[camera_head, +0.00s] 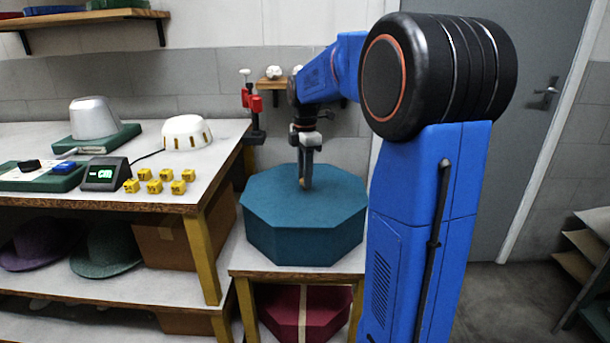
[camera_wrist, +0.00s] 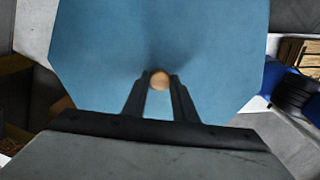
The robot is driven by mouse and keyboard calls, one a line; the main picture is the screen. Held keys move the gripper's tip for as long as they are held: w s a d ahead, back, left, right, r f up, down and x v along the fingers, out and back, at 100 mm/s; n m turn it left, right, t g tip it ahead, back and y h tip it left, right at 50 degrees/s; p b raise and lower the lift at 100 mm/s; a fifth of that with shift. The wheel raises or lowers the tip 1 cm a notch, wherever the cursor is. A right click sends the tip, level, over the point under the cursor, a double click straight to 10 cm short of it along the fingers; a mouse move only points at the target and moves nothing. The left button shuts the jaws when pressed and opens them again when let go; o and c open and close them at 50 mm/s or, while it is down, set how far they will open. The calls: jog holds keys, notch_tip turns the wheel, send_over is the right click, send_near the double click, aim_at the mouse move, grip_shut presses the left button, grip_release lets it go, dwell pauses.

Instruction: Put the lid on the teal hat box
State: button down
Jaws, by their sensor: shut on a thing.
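The teal octagonal hat box (camera_head: 300,240) stands on a low stand beside the workbench. Its matching teal lid (camera_head: 270,190) covers the top, flat and lined up with the sides as far as I can see; I cannot make out a seam or gap. My gripper (camera_head: 305,185) points straight down over the middle of the lid. In the wrist view my gripper (camera_wrist: 160,82) is shut on a small round tan knob (camera_wrist: 160,81) at the centre of the lid (camera_wrist: 210,45). The fingers hide most of the knob in the head view.
The workbench (camera_head: 60,198) at left holds yellow blocks (camera_head: 160,174), a small display (camera_head: 104,174), a white dome (camera_head: 187,133) and a grey hat form (camera_head: 93,118). A dark red box (camera_head: 325,312) sits under the stand (camera_head: 300,273). Hats lie on the lower shelf.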

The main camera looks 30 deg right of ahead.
jog(key=shift+f, duration=0.2)
jog(key=c, duration=1.4)
grip_release()
jog(key=shift+o, duration=0.2)
jog(key=shift+r, duration=0.15)
notch_tip(320, 180, up, 17)
